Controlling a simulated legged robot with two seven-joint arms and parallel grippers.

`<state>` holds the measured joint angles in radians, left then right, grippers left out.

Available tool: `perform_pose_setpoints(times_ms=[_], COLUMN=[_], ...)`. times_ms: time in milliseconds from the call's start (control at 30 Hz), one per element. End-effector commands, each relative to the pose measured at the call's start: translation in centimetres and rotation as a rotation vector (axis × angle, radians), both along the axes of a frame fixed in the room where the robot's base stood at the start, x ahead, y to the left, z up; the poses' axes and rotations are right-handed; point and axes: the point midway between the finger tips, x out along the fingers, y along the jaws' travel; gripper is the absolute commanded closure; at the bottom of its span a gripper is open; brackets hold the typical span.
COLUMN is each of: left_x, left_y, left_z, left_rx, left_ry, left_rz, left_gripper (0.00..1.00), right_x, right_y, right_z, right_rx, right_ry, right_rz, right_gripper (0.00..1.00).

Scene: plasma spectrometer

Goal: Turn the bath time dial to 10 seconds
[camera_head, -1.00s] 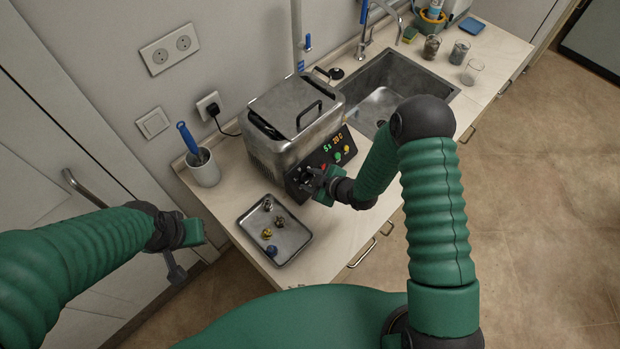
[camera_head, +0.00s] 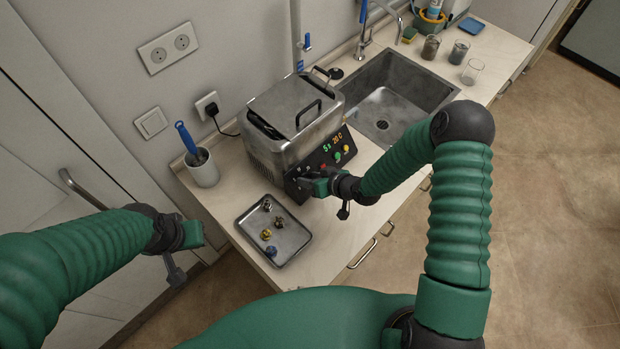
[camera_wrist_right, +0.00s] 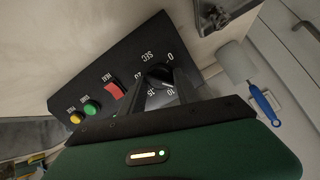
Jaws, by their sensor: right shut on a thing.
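The bath is a steel box (camera_head: 290,110) with a lid and a black front panel (camera_head: 328,157). Its display shows a green "5s" and an orange temperature reading. In the right wrist view the panel (camera_wrist_right: 104,82) lies tilted, with "SEC" and numbers such as 0, 10 and 15 around the dial (camera_wrist_right: 160,97). My right gripper (camera_head: 308,183) is at the lower left of the panel, its fingers shut on the dial; they also show in the right wrist view (camera_wrist_right: 162,90) and hide part of it. My left gripper (camera_head: 172,268) hangs at the left, off the counter; its jaws are too small to judge.
A metal tray (camera_head: 291,243) with several small parts stands before the bath. A cup (camera_head: 203,172) with a blue-handled tool is at the left. The sink (camera_head: 411,85) and several beakers (camera_head: 473,72) are at the right.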

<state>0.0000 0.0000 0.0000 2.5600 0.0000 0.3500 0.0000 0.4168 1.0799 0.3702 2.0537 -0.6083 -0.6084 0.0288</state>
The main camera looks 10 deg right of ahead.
Motion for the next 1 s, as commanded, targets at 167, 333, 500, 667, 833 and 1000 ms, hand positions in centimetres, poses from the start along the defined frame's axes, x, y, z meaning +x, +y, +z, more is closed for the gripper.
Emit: perform_pose_setpoints(times_ms=[167,333,500,667,833,1000], left_x=[-0.01,0.0,0.0,0.0,0.0,0.0], left_y=[0.0,0.0,0.0,0.0,0.0,0.0], left_z=[-0.01,-0.08,-0.22,-0.38,-0.61,-0.83], left_rx=[0.0,0.0,0.0,0.0,0.0,0.0], left_ry=[0.0,0.0,0.0,0.0,0.0,0.0], left_rz=[0.0,0.0,0.0,0.0,0.0,0.0], left_gripper=[1.0,1.0,1.0,1.0,1.0,1.0], right_x=[0.74,0.81,0.84,0.83,0.81,0.79], right_y=[-0.33,-0.44,-0.55,-0.68,-0.8,-0.84], right_z=[0.54,0.52,0.46,0.34,0.23,0.16], right_rx=[0.114,0.219,0.326,0.425,0.531,0.628], right_ry=[0.052,0.122,0.192,0.258,0.329,0.393], right_rz=[-0.111,-0.211,-0.312,-0.406,-0.506,-0.596], right_gripper=[1.0,1.0,1.0,1.0,1.0,1.0])
